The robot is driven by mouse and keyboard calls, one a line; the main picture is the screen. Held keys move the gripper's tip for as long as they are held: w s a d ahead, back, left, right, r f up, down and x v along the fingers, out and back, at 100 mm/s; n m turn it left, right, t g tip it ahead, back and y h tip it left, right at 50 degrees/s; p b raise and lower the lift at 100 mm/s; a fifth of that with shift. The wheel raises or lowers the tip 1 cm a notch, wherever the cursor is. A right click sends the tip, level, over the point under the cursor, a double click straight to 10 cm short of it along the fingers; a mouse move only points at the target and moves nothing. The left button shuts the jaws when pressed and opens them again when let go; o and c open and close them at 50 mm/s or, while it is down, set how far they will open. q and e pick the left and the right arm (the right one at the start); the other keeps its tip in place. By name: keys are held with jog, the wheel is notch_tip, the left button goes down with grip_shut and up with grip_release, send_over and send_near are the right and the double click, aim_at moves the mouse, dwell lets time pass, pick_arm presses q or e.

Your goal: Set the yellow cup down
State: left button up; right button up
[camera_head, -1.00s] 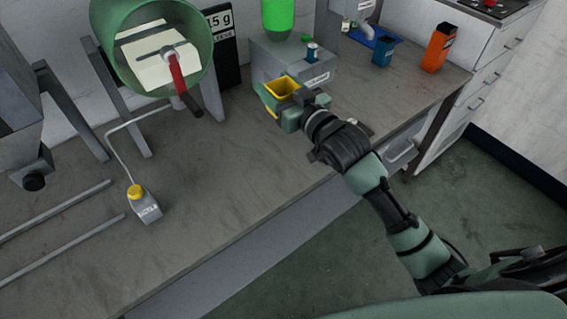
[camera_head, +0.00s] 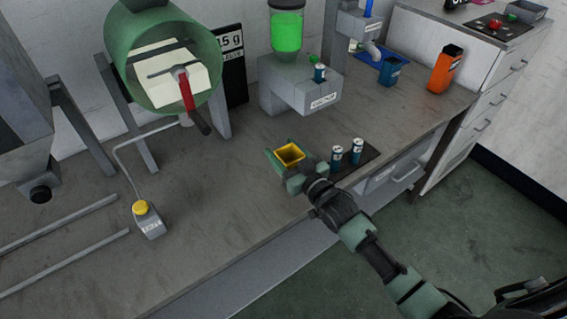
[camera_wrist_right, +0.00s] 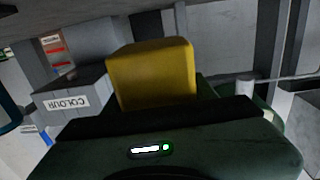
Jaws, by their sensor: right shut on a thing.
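The yellow cup (camera_head: 290,153) is square, with its open top facing up and a dark inside. My right gripper (camera_head: 287,164) is shut on it over the workbench, in front of the grey colour dispenser (camera_head: 300,90). In the right wrist view the cup's yellow side (camera_wrist_right: 153,75) stands beyond the gripper body (camera_wrist_right: 165,140). Whether the cup's base touches the bench is hidden. My left gripper is not in view.
A blue cup (camera_head: 391,72) and an orange container (camera_head: 445,69) stand further right.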

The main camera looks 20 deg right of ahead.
jog(key=shift+f, duration=2.4)
jog(key=shift+f, duration=0.1)
jog(key=o, duration=1.5)
